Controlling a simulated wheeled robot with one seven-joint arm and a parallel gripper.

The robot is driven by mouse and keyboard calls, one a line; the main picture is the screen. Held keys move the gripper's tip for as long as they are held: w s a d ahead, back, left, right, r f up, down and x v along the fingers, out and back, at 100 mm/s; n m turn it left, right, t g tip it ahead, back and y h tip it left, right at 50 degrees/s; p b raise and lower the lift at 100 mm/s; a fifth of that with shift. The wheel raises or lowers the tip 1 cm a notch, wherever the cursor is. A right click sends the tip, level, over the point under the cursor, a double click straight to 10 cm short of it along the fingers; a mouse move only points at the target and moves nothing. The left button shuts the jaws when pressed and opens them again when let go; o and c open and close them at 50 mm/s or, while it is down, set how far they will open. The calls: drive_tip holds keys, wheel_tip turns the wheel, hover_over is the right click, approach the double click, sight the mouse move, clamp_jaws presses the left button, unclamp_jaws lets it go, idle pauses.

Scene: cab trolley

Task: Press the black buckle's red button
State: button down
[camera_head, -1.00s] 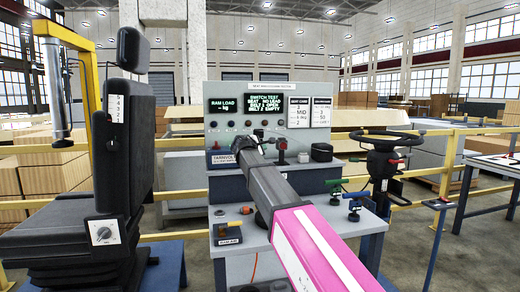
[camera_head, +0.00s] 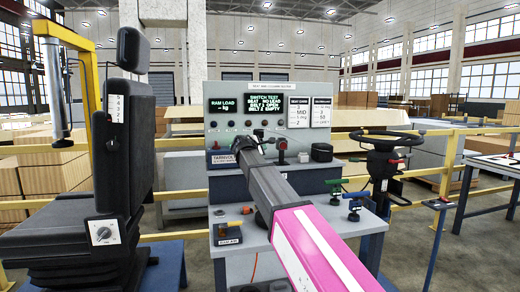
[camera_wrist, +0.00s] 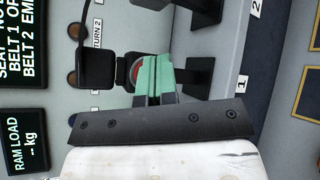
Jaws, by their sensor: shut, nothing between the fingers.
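In the wrist view, a black buckle (camera_wrist: 122,68) stands out from the grey console, with part of a round red button (camera_wrist: 135,72) visible. My gripper (camera_wrist: 151,62) has its green fingers closed together, with nothing between them. The fingers overlap the right edge of the red button in this view and hide part of it. I cannot tell whether they touch it. In the head view, my gripper (camera_head: 240,144) is at the console's front, and my arm hides the buckle there.
The test console (camera_head: 290,90) carries lit displays, knobs and cards. A red-topped fixture (camera_head: 282,144) and a black box (camera_head: 321,152) stand right of my gripper. A black seat (camera_head: 120,160) is at left. A steering wheel (camera_head: 384,140) and green and blue handles are at right.

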drive_tip(key=shift+w, duration=0.1)
drive_tip(key=shift+w+a, duration=0.15)
drive_tip(key=shift+w, duration=0.15)
drive_tip(key=shift+w+a, duration=0.15)
drive_tip(key=shift+w, duration=0.35)
idle(0.8)
drive_tip(key=shift+s, duration=0.1)
drive_tip(key=shift+s+d, duration=0.3)
drive_tip(key=shift+s, duration=0.5)
drive_tip(key=s, duration=0.2)
drive_tip(key=s+d, duration=0.1)
drive_tip(key=s, duration=0.1)
drive_tip(key=shift+s+d, duration=0.15)
drive_tip(key=shift+s, duration=0.25)
idle(0.8)
